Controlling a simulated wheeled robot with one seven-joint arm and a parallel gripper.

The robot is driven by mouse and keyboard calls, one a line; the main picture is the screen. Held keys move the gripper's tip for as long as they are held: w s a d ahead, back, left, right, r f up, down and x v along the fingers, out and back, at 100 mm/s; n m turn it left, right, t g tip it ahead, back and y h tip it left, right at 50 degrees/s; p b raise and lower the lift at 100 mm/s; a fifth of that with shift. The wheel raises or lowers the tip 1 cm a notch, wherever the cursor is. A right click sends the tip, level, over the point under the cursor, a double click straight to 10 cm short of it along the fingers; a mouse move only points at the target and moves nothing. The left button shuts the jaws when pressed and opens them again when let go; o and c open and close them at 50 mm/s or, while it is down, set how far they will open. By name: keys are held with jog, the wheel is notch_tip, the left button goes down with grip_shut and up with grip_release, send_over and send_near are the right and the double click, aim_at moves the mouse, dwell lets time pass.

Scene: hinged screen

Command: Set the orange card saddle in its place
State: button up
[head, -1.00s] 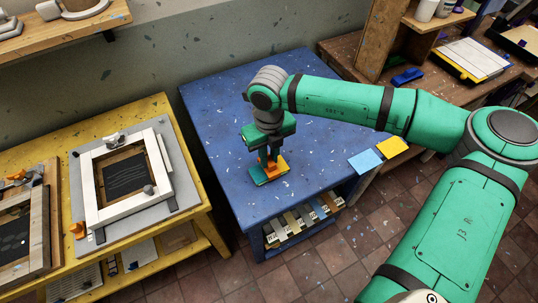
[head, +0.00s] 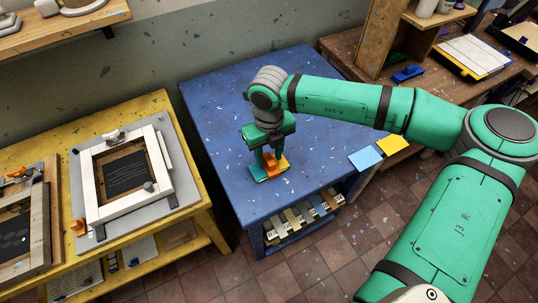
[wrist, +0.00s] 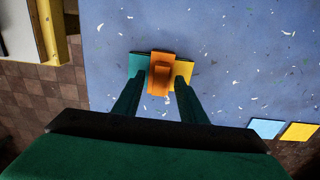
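The orange card saddle (wrist: 162,59) sits on the blue table, across the seam between a teal card (wrist: 138,64) and a yellow card (wrist: 184,68). It also shows in the head view (head: 270,164), partly behind a finger. My gripper (head: 268,168) points down over it. In the wrist view my gripper (wrist: 160,84) is open, one finger on each side of the saddle's raised tab, with gaps between. The finger tips hide the near parts of both cards.
A light blue card (head: 365,159) and another yellow card (head: 392,145) lie at the blue table's (head: 215,110) right edge. A yellow table (head: 190,165) with a framed screen (head: 88,190) stands at left. Much of the blue table top is bare.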

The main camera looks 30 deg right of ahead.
aim_at(268, 159)
notch_tip(268, 159, up, 10)
jog(key=shift+r, duration=0.25)
jog(key=shift+a, duration=0.1)
dwell(0.5)
